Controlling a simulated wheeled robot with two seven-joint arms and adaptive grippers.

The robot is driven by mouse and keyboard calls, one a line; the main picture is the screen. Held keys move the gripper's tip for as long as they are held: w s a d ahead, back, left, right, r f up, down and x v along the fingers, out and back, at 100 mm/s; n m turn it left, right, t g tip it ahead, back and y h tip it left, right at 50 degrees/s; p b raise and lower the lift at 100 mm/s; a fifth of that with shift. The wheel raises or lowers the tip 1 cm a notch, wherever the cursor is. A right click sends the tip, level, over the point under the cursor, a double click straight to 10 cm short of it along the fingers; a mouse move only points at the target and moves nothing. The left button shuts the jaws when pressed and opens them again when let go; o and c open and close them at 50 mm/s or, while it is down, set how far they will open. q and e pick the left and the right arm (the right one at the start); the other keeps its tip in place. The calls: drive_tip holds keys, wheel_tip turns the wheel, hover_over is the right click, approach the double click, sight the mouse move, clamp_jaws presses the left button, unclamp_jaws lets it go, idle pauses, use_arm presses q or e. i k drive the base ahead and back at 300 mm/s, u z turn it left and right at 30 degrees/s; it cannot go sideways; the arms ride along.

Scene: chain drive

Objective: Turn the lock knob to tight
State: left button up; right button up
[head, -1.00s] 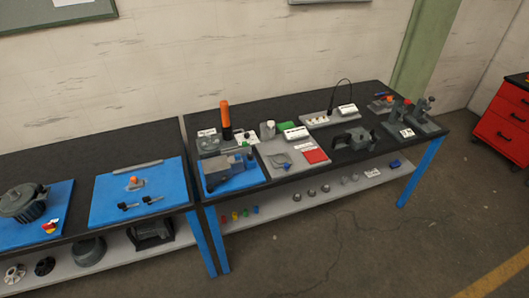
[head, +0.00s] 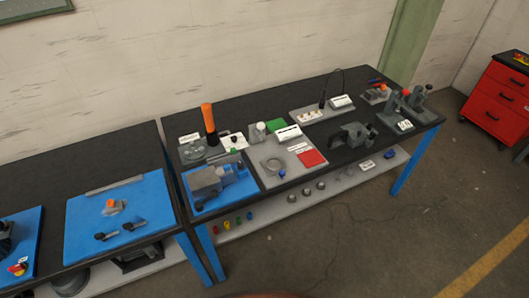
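I cannot tell for certain which part is the lock knob. An orange knob (head: 111,203) sits on a small grey base on the blue mat (head: 152,225) of the left bench. Another small orange-topped part (head: 381,87) stands on a grey fixture at the far right of the right bench. No tight marking can be read at this size. Neither of my grippers is in view.
The right bench holds a grey vise-like block (head: 208,183), an upright orange handle (head: 208,117), a grey plate with a red square (head: 311,158) and a dark bracket (head: 350,135). A red drawer cabinet (head: 497,100) stands at right. The floor in front is clear.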

sight(240, 164)
drive_tip(key=u, duration=0.15)
drive_tip(key=i, duration=0.95)
drive_tip(key=u, duration=0.55)
